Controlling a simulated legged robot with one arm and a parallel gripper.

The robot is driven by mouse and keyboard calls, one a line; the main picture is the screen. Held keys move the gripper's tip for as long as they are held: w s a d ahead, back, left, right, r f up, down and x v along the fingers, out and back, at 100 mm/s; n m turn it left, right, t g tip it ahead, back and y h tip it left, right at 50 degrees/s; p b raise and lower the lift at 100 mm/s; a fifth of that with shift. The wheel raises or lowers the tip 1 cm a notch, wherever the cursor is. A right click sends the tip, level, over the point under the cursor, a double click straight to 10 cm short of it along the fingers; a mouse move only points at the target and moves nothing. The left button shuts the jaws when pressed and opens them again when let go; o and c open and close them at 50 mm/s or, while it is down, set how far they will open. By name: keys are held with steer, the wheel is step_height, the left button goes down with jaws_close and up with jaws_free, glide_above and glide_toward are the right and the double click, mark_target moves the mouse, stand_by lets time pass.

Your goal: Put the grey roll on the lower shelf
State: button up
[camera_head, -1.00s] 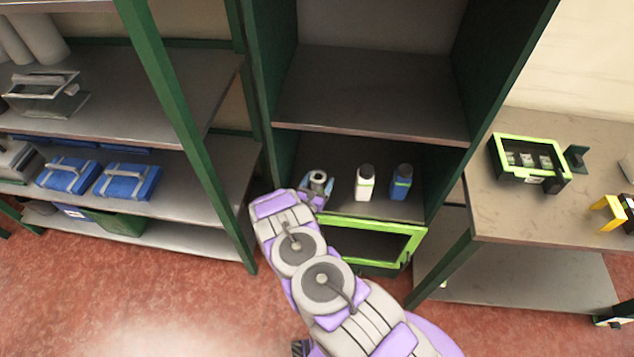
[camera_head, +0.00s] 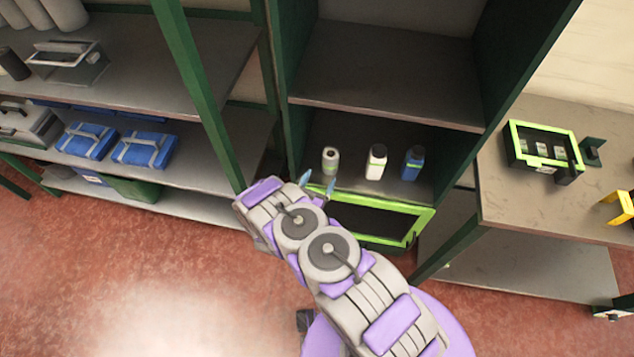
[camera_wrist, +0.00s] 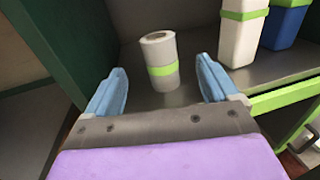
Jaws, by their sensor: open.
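The grey roll (camera_head: 330,162), with a light green band, stands upright on the lower shelf (camera_head: 350,188) of the green cabinet, at the left of two bottles. In the wrist view the roll (camera_wrist: 160,60) stands on the shelf surface ahead, between the lines of the two blue fingers but beyond their tips. My gripper (camera_wrist: 163,80) is open and empty, with a finger on each side. In the head view my gripper (camera_head: 318,187) is just in front of the shelf's front edge, apart from the roll.
A white bottle (camera_head: 376,163) and a blue bottle (camera_head: 412,164) stand right of the roll. Blue cases (camera_head: 145,150) lie on the left rack. A table (camera_head: 520,205) stands at the right.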

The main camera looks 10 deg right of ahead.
steer(key=shift+v, duration=0.9)
